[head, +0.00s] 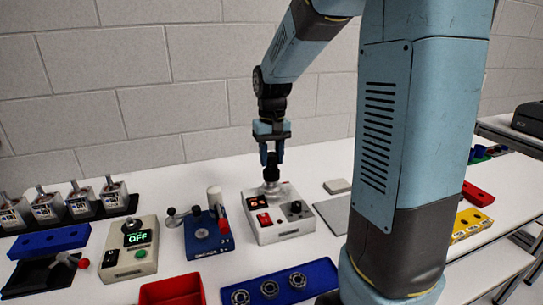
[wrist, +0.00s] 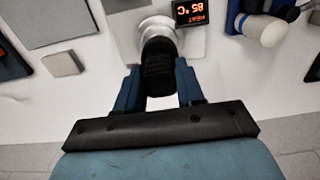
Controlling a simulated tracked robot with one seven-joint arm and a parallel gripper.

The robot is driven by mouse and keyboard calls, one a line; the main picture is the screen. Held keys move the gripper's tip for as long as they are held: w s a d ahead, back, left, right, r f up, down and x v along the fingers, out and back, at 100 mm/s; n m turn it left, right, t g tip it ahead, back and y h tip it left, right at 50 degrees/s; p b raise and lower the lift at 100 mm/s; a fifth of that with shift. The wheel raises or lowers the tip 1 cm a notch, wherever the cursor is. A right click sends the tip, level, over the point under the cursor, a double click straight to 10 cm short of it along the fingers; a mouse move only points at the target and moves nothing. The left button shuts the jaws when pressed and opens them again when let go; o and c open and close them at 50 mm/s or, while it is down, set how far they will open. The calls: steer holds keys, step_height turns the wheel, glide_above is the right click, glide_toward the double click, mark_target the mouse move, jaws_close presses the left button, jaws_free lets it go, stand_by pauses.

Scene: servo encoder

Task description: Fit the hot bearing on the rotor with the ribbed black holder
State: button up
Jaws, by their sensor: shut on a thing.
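My gripper (head: 271,158) points down above the white heater box (head: 277,228). Its jaws, also in the wrist view (wrist: 158,88), are shut on the ribbed black holder (wrist: 158,65). The holder's lower end is at a silver round piece (wrist: 150,24) on the heater; I cannot tell whether they touch. The heater display (wrist: 193,12) reads 85°C and HEAT. The hot bearing cannot be told apart at the holder's lower end. I cannot tell which part is the rotor; several motor-like units with upright shafts (head: 77,203) stand at the far left.
A blue fixture (head: 208,242) with a white-topped post stands left of the heater. A box reading OFF (head: 130,250) is farther left. In front are a blue tray (head: 318,272) with bearings and a red bin (head: 172,292). A grey plate (head: 334,212) lies right of the heater.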

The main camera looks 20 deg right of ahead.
steer(key=shift+f, duration=0.3)
steer(key=shift+f, duration=0.35)
steer(key=shift+r, duration=0.15)
stand_by(0.4)
steer(key=shift+r, duration=2.35)
